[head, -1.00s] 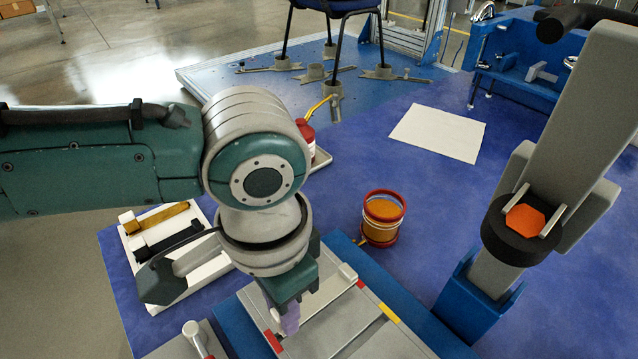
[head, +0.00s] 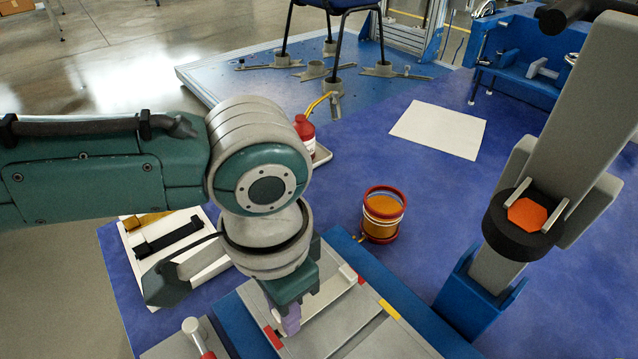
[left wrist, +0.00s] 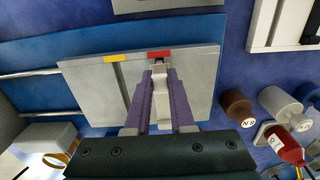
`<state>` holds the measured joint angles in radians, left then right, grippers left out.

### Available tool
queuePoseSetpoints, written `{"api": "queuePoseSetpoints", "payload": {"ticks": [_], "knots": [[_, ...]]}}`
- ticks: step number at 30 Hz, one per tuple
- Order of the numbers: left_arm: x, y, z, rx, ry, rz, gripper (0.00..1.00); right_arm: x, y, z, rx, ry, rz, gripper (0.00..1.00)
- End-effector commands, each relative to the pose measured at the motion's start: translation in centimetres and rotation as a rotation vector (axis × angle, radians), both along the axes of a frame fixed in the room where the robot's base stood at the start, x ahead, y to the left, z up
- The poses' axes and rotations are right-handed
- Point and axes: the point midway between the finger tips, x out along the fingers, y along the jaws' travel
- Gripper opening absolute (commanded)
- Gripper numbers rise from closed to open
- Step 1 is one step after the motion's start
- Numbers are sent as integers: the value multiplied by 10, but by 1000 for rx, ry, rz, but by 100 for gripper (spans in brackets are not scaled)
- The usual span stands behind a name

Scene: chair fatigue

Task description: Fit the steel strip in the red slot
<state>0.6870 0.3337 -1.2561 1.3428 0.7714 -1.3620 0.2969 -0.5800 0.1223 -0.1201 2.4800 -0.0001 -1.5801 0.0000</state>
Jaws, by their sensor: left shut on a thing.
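My left gripper (head: 290,322) points down over a grey slotted plate (head: 375,345) with red marks (head: 273,338) and a yellow mark (head: 389,309). In the left wrist view, its purple fingers (left wrist: 161,98) are shut on the steel strip (left wrist: 161,84), a light grey piece. The strip's far end is at the red mark (left wrist: 161,54) on the plate's edge, in line with the red slot. The fingers hide much of the slot, so I cannot tell how deep the strip sits. My right gripper is not in view.
The plate lies on a blue base (head: 400,295). An orange-and-red round container (head: 382,215) stands behind it. A white tray (head: 207,270) with tools is left. A grey post (head: 580,130) rises on the right. A white sheet (head: 438,129) lies on clear blue floor.

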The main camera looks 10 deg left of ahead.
Motion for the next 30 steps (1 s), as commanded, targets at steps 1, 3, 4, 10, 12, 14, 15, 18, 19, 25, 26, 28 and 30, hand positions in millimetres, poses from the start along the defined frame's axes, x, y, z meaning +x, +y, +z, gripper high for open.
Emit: {"api": "queuePoseSetpoints", "payload": {"ticks": [1,3,4,10,12,14,15,18,19,25,26,28,30], "knots": [[0,0,-2,0,0,0,0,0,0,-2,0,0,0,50],[0,0,-4,0,0,0,0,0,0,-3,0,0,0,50],[0,0,-5,0,0,0,0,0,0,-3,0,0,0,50],[0,0,-10,1,-1,0,0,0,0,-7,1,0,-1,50],[0,0,-12,1,-1,0,0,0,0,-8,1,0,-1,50],[0,0,-11,1,-1,0,25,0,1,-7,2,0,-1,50],[0,0,-11,1,-1,0,30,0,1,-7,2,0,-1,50],[0,0,-11,1,-1,0,41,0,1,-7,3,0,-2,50],[0,0,-11,1,-1,0,44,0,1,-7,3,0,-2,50],[0,0,-11,1,-1,0,57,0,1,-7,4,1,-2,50],[0,0,-11,1,-1,0,57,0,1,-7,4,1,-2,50],[0,0,-11,1,-1,0,57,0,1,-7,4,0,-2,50],[0,0,-9,1,-1,0,57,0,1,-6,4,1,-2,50]]}}
